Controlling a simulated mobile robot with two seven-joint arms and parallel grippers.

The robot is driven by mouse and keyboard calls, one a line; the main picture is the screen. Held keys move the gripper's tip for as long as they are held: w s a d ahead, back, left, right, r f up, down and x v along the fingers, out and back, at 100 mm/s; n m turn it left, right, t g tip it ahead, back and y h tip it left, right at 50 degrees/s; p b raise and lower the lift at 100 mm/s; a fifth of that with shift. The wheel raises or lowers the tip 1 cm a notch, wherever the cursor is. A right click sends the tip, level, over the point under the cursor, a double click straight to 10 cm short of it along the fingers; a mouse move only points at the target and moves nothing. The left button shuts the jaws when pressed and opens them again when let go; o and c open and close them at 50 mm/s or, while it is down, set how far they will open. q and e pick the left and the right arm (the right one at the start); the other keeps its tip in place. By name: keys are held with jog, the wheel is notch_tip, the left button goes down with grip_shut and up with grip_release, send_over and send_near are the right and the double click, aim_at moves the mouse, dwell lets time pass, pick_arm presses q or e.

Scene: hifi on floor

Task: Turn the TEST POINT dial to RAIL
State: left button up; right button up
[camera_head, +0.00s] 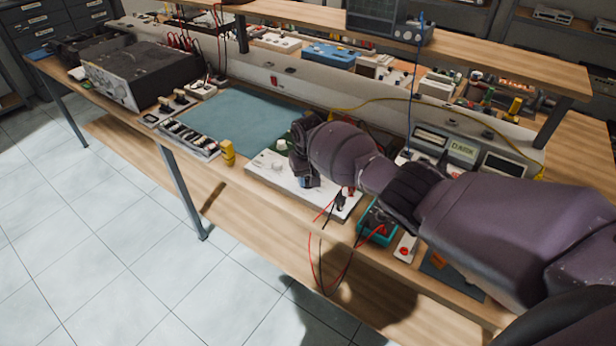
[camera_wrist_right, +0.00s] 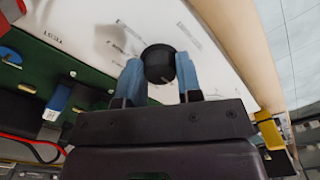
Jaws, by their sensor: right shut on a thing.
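A white test panel (camera_head: 263,166) lies near the front edge of the wooden bench; it fills the upper part of the right wrist view (camera_wrist_right: 210,20). My right gripper (camera_wrist_right: 158,70) has its two blue fingers closed on either side of a round black dial (camera_wrist_right: 157,62) on this panel. The small print around the dial is too blurred to read, and I cannot tell which mark it points to. In the head view my right gripper (camera_head: 300,165) is over the panel, and my arm hides the dial. My left gripper is not in view.
A yellow block (camera_head: 228,152) stands left of the panel, beside a blue-green mat (camera_head: 240,115). Red and black leads (camera_head: 322,262) hang over the bench's front edge. A teal box (camera_head: 376,228) stands right of the panel. Bench meters (camera_head: 462,150) stand behind my arm.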

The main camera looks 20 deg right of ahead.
aim_at(308, 179)
jog(key=shift+n, duration=1.2)
jog(key=o, duration=0.9)
jog(key=shift+o, duration=0.2)
jog(key=shift+r+p, duration=0.3)
jog(key=shift+r, duration=0.3)
notch_tip(308, 179, up, 10)
jog(key=p, duration=0.1)
jog(key=shift+f, duration=0.15)
